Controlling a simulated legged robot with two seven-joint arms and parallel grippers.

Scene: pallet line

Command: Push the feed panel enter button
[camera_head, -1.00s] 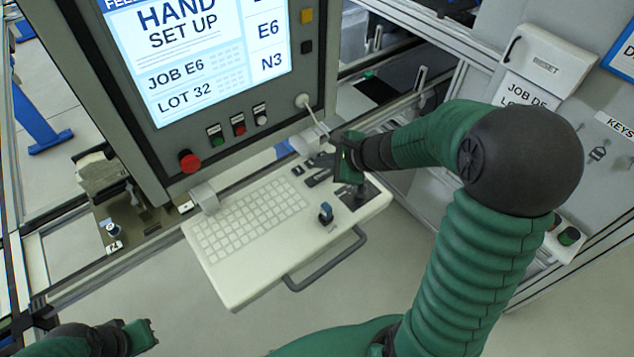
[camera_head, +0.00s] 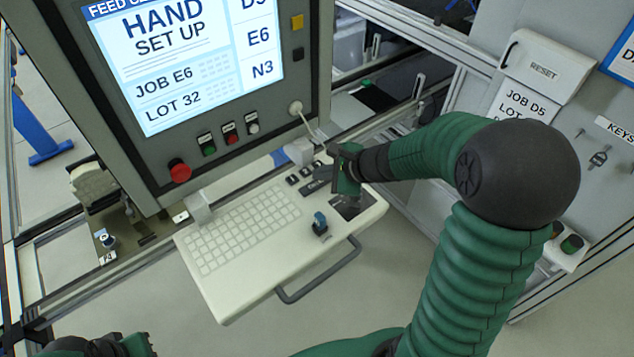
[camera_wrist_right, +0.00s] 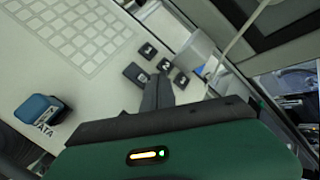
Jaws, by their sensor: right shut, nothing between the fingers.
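The feed panel (camera_head: 318,60) has a lit screen reading HAND SET UP. Below it are a red knob (camera_head: 180,171) and green (camera_head: 208,147), red (camera_head: 231,138) and white (camera_head: 252,127) buttons. A pale keyboard tray (camera_head: 215,290) juts out underneath. Several small black keys (camera_head: 293,180) sit at its back right; they show larger in the wrist view (camera_wrist_right: 148,50). I cannot read which is enter. My right gripper (camera_head: 320,182) is shut and empty, its tips (camera_wrist_right: 158,88) close to these keys; contact is unclear. My left gripper (camera_head: 148,345) is partly visible at the bottom left.
A grey handle (camera_head: 325,275) runs along the tray's front. A pale cable (camera_head: 308,124) hangs near my right gripper. A RESET box (camera_head: 545,68) is on the right wall.

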